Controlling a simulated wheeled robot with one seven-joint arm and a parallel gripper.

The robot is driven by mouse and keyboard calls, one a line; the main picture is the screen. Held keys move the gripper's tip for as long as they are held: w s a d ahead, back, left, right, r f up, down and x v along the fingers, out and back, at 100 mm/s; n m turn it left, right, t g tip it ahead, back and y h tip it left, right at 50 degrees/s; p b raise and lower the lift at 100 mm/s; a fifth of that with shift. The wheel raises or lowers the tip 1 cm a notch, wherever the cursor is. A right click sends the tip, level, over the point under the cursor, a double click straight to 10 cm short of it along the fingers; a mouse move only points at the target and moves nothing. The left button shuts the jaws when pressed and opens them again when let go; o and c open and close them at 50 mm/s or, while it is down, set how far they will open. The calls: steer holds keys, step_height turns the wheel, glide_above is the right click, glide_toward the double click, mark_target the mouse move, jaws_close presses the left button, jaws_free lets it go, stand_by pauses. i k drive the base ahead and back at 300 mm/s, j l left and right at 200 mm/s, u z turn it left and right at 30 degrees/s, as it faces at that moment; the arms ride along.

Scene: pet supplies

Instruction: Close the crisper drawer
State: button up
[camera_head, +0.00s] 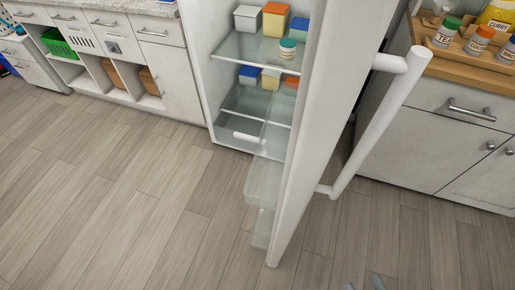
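The fridge (204,62) stands open, its white door (309,130) swung out toward me. Low in the fridge is the clear crisper drawer (240,122), with a white bar handle (247,137) at its front. How far the drawer is pulled out is hard to tell through the clear plastic. The door and its clear bins hide its right part. Two small grey tips at the bottom edge look like my gripper (362,284). They are apart with floor between them, empty, in front of the door and well away from the drawer.
Clear door bins (264,185) stick out left of the door near the drawer's right side. The long door handle (378,125) juts right. Lidded containers (275,18) stand on the glass shelves. Cabinets flank both sides. The wooden floor (150,210) at left is clear.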

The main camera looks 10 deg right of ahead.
mark_target(246, 137)
steer(key=i+j, duration=0.15)
steer(key=i+j+u, duration=0.15)
steer(key=j, duration=0.2)
steer(key=i+j+u, duration=0.5)
steer(key=u, duration=0.2)
steer(key=i+j+u, duration=0.1)
steer(key=i+u, duration=0.25)
steer(key=i+j+z, duration=0.1)
steer(key=i, duration=0.2)
steer(key=i+j+z, duration=0.1)
steer(key=i, duration=0.2)
steer(key=i+j+z, duration=0.1)
steer(key=z, duration=0.35)
steer(key=i+j+z, duration=0.15)
steer(key=z, duration=0.3)
steer(key=i+j+z, duration=0.25)
steer(key=z, duration=0.2)
steer(key=i+j+z, duration=0.15)
steer(key=j+z, duration=0.55)
steer(key=i+j, duration=0.05)
